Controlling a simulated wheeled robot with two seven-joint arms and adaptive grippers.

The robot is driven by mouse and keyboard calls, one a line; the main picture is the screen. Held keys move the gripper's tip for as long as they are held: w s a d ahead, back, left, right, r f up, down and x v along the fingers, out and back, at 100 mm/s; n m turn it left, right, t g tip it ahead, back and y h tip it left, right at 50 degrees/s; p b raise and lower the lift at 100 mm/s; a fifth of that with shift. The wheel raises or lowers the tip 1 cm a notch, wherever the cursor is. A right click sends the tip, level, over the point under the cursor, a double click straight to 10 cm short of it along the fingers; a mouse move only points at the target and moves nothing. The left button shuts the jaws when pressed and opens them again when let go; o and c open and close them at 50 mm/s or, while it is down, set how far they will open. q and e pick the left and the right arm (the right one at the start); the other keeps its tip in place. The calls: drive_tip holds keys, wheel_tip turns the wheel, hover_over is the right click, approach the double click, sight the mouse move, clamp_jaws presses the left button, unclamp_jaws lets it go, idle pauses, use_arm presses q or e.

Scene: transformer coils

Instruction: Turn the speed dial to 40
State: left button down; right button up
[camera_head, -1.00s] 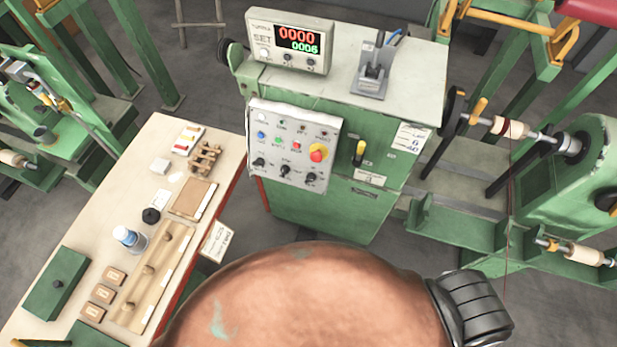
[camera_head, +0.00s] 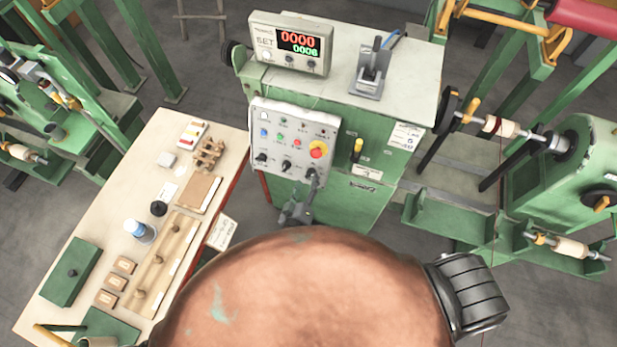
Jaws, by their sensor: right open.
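The white control panel (camera_head: 272,113) is on the front of the green machine cabinet. It has colored buttons, a red-and-yellow stop button (camera_head: 318,149) and a bottom row of black dials: a left dial (camera_head: 261,158), a middle dial (camera_head: 286,166) and a right one at the lower right corner. Which is the speed dial cannot be read. My right gripper (camera_head: 309,187) is open, just below the panel's lower right corner. Its dark fingers reach up and overlap the right dial; whether they touch it is unclear. My left gripper is not in view.
A display box (camera_head: 287,44) on the cabinet shows red 0000 and green 0006. A lever unit (camera_head: 371,72) stands beside it. A workbench (camera_head: 50,230) with blocks, a bottle and wooden trays is at left. A green winding machine (camera_head: 560,175) is at right.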

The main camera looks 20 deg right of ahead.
sight(311, 174)
drive_tip(key=shift+x, duration=1.05)
drive_tip(key=shift+w+d+f, duration=0.1)
drive_tip(key=shift+w+d, duration=0.05)
drive_tip(key=shift+w, duration=0.1)
drive_tip(key=shift+c, duration=0.4)
drive_tip(key=c, duration=1.1)
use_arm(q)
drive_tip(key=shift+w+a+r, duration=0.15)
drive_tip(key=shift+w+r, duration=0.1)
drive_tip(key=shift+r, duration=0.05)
